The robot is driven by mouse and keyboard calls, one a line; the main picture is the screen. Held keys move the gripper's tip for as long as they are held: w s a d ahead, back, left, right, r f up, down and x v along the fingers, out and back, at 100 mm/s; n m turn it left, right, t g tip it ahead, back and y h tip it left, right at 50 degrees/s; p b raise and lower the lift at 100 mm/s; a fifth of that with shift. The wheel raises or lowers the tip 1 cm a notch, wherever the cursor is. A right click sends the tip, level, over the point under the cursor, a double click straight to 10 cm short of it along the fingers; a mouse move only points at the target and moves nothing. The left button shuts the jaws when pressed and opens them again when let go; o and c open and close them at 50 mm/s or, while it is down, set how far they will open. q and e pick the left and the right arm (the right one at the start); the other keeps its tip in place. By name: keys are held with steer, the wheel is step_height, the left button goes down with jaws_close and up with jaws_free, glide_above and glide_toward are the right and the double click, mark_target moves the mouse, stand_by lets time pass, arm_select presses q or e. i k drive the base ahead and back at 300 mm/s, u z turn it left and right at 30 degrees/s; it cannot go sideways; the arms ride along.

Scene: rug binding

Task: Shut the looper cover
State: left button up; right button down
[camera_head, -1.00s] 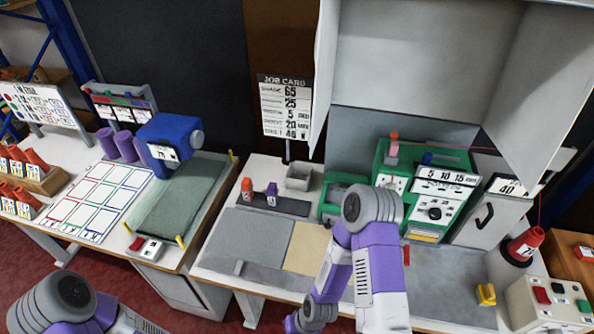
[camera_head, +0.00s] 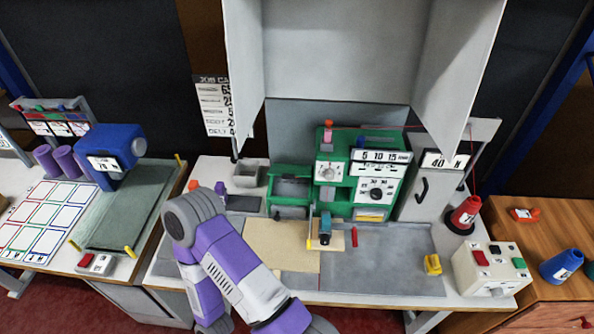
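The green machine (camera_head: 336,196) stands at the middle of the bench. Its lower left part has a green-framed, dark grey recess (camera_head: 291,188) with a green strip along its lower front. I cannot tell for sure which part is the looper cover, or how far it stands open. In front of the machine a small dark blue part (camera_head: 325,227) sits over a pale block, beside a thin yellow post. One of my purple and grey arms crosses the bench's front left, apart from the machine in the picture. Neither gripper's fingertips show.
A tan sheet (camera_head: 283,245) lies on the bench front. The grey right front surface is mostly clear.

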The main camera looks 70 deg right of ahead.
mark_target(291, 172)
steer(key=k, duration=0.35)
steer(key=z, duration=0.95)
